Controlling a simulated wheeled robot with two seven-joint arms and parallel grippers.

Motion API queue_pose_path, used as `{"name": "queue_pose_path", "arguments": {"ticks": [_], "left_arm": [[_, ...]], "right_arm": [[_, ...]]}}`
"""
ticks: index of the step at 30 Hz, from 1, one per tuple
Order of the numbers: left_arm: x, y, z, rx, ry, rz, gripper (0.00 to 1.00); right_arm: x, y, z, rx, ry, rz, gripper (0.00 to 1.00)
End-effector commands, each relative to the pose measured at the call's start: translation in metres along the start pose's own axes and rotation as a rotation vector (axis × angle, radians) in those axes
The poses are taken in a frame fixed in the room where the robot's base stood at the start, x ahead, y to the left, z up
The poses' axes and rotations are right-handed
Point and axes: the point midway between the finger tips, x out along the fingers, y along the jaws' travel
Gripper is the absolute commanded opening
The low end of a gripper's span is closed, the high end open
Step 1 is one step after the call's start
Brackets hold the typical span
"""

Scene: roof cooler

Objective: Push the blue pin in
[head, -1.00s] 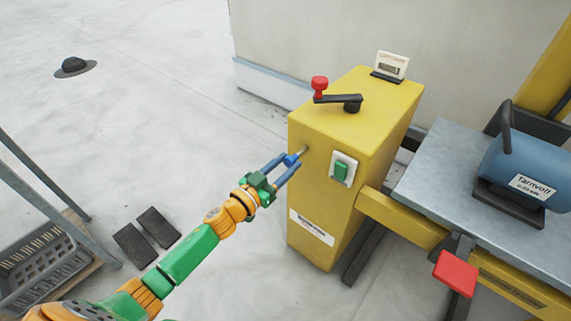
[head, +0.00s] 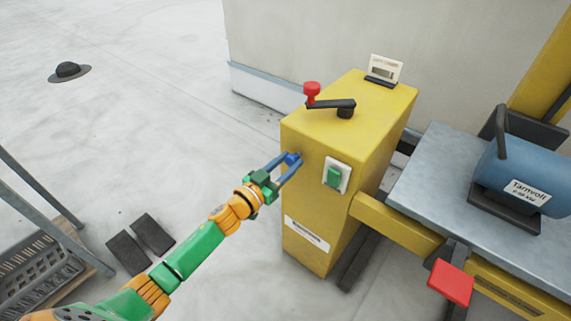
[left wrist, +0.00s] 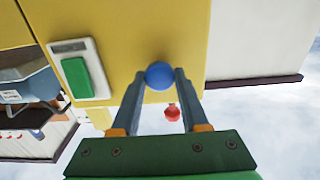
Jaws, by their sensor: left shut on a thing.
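The blue pin's round knob (left wrist: 159,75) shows between my fingertips in the left wrist view, close against the yellow cabinet wall. In the head view the blue pin (head: 292,158) is at the upper left of the yellow cabinet's (head: 310,200) front face. My left gripper (head: 289,162) is shut on the knob, its blue-grey fingers on both sides of it. No bare shaft shows between the knob and the cabinet in the head view. My right gripper is not in view.
A green switch (head: 334,177) is on the cabinet face right of the pin. A crank with a red knob (head: 312,90) and a small gauge (head: 384,70) are on top. A red pedal (head: 451,283) and blue motor (head: 522,170) are at right.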

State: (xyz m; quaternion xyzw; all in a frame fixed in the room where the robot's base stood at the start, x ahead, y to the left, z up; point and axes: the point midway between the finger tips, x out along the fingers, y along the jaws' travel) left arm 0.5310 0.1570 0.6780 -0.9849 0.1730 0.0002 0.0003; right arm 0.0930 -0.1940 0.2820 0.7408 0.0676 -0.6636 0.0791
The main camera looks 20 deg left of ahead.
Motion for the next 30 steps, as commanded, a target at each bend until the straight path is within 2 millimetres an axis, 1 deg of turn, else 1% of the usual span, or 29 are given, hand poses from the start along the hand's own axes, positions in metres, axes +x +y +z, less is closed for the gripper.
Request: {"name": "queue_pose_path", "arguments": {"ticks": [1, 2, 3, 4, 12, 14, 17, 21, 24, 27, 30], "left_arm": [[0.001, 0.0, -0.003, 0.0, 0.006, 0.0, 0.47], [0.001, 0.0, -0.003, 0.0, 0.006, 0.0, 0.55], [0.001, 0.0, -0.003, 0.0, 0.006, 0.0, 0.66], [0.001, 0.0, -0.003, 0.0, 0.006, 0.0, 0.73], [0.0, 0.0, -0.002, 0.0, 0.004, 0.0, 0.73], [-0.003, 0.0, -0.002, -0.001, 0.003, 0.0, 0.73], [-0.017, 0.0, -0.003, -0.002, 0.002, 0.001, 0.73], [-0.045, 0.0, -0.002, -0.002, 0.0, 0.0, 0.73], [-0.061, 0.0, -0.002, -0.001, 0.002, 0.002, 0.73], [-0.069, 0.0, -0.002, -0.001, 0.003, 0.001, 0.73], [-0.07, 0.0, -0.002, -0.001, 0.004, 0.001, 0.73]], "right_arm": [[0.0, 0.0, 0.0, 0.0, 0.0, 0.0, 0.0], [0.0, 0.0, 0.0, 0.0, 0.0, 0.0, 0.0], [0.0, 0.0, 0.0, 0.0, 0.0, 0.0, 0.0], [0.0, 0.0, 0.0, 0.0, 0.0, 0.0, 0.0], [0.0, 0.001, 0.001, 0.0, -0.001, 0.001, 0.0], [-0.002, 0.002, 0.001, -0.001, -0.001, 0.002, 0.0], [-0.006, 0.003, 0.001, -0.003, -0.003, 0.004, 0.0], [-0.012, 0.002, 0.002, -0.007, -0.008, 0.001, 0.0], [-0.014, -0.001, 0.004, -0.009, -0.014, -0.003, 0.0], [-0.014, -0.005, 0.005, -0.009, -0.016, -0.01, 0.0], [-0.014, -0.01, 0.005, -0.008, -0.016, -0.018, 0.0]]}}
